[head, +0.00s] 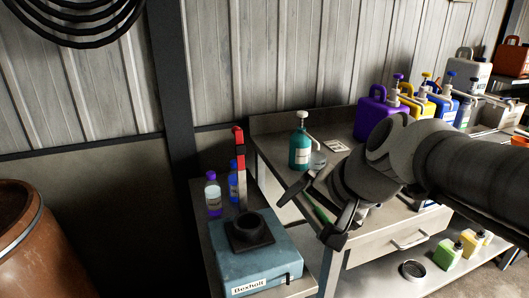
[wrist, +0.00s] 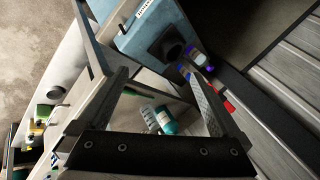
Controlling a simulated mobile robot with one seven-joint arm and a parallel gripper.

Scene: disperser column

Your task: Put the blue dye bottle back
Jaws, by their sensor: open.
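A small bottle with a blue cap and blue body (head: 233,182), which looks like the blue dye bottle, stands behind the dispersing machine's blue-grey base. A purple-capped bottle (head: 213,197) stands just left of it. My gripper (head: 312,215) is open and empty, in front of the bench, right of the base. It also shows in the wrist view (wrist: 159,76).
Purple, yellow and blue jugs (head: 378,117) line the back right. A red-topped column (head: 239,140) rises behind the base. An orange drum (head: 28,240) stands left.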

